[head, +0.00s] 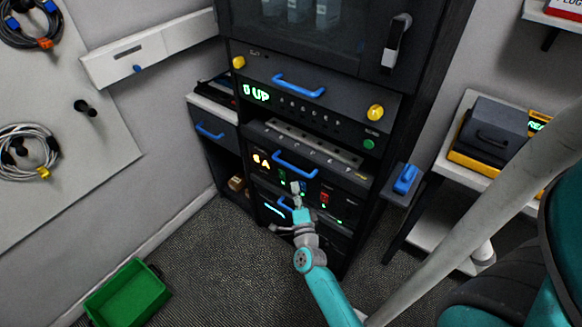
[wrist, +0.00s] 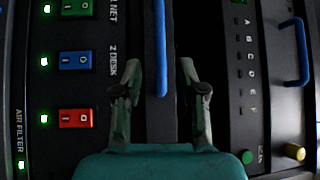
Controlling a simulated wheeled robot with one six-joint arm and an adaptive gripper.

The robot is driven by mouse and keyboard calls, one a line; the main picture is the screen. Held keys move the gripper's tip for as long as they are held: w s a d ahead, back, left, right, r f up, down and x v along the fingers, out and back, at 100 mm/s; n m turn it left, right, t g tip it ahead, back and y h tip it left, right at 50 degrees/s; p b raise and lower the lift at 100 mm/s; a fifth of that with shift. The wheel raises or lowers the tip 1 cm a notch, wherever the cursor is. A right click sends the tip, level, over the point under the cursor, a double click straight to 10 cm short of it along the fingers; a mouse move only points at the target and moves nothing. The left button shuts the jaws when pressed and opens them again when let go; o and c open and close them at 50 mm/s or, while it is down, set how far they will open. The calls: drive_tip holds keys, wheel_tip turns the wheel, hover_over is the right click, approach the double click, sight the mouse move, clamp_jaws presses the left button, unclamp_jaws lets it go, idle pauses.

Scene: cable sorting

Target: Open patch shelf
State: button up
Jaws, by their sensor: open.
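The shelf with a pale strip of small holes (head: 312,143) looks like the patch shelf, in the middle of the rack. Its top shows, so it may stand slightly out. Its blue handle (head: 295,165) also shows upright in the wrist view (wrist: 161,45). My gripper (head: 287,207) is open, in front of the rack and below that handle in the head view. In the wrist view the handle's end lies between the open fingers (wrist: 161,80). I cannot tell whether they touch it.
Above is the unit with the green display (head: 256,93) and a blue handle (head: 299,85). Below is a panel of switches, one red (wrist: 77,118). A green bin (head: 127,297) stands on the floor at left.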

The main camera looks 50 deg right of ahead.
sight(291, 167)
drive_tip(key=x, duration=1)
drive_tip(key=shift+w+d, duration=0.15)
drive_tip(key=shift+w, duration=0.1)
clamp_jaws()
